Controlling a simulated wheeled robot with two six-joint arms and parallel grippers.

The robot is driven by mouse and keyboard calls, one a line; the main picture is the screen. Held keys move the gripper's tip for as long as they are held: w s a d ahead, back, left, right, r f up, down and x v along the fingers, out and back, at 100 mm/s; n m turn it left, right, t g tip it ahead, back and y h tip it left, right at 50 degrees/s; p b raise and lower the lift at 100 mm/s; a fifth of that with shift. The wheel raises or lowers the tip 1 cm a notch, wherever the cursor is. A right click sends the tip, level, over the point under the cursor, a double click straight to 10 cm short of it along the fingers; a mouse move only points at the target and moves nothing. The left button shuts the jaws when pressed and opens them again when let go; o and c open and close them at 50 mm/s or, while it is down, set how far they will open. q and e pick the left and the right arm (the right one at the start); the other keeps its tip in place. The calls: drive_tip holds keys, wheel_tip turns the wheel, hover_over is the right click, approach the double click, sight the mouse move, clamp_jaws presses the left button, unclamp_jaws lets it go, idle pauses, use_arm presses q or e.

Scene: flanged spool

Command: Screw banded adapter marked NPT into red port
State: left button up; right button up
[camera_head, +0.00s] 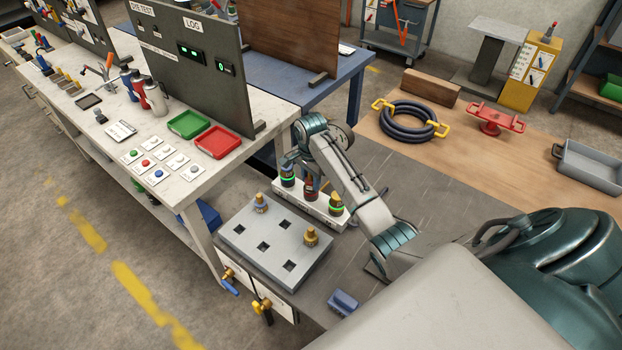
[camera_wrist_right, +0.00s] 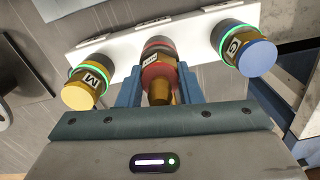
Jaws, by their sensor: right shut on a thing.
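My right gripper (camera_wrist_right: 158,88) has its blue fingers shut on a brass adapter (camera_wrist_right: 160,92), which stands at the red port (camera_wrist_right: 157,50) in the middle of the white port block (camera_wrist_right: 117,47). A small pale label shows on it, too small to read. Whether it is fully seated I cannot tell. In the head view the red port (camera_head: 311,188) shows partly behind my arm. Two other adapters, brass ones, stand on the grey holed block, one at the back (camera_head: 261,203) and one at the right (camera_head: 310,237). My left gripper is not in view.
In the wrist view an adapter marked M (camera_wrist_right: 86,86) and a blue-capped adapter (camera_wrist_right: 246,52) stand in green-lit ports on either side. The grey holed block (camera_head: 275,245) is in front of the port block. A blue piece (camera_head: 343,301) lies on the bench.

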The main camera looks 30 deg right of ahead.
drive_tip(key=m, duration=0.4)
drive_tip(key=m, duration=0.4)
drive_tip(key=shift+f+m, duration=0.1)
drive_tip(key=shift+m, duration=0.3)
drive_tip(key=m, duration=0.3)
drive_tip(key=shift+m, duration=0.4)
drive_tip(key=m, duration=0.3)
drive_tip(key=shift+m, duration=0.3)
drive_tip(key=o, duration=1.3)
drive_tip(key=shift+c, duration=0.2)
